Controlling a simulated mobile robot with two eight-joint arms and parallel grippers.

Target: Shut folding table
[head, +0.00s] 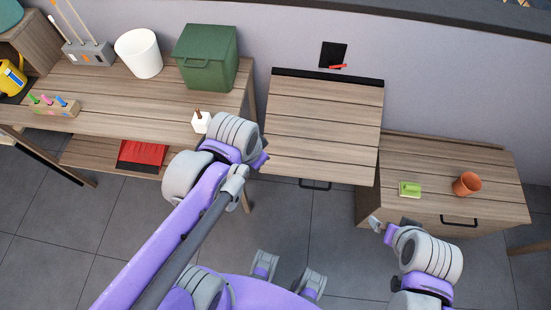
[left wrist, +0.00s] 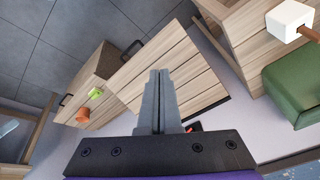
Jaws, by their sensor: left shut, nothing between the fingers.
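The folding table (head: 325,120) is a wood-slatted panel on the wall between two other pieces of furniture. Its top is folded out, with a dark strip along the wall side and a black handle (head: 315,185) under the front edge. My left gripper (head: 263,161) is beside the panel's front left corner; whether it touches is unclear. In the left wrist view its grey fingers (left wrist: 159,74) are together and empty, in front of the slatted panel (left wrist: 190,75). My right gripper (head: 378,226) is low by the right cabinet's front; its finger opening is unclear.
The left workbench (head: 110,90) holds a green box (head: 206,57), white bucket (head: 139,53) and white block (head: 200,122). The right cabinet (head: 480,190) carries a terracotta pot (head: 467,184) and green sponge-like item (head: 410,189). Tiled floor (head: 315,235) is open before the panel.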

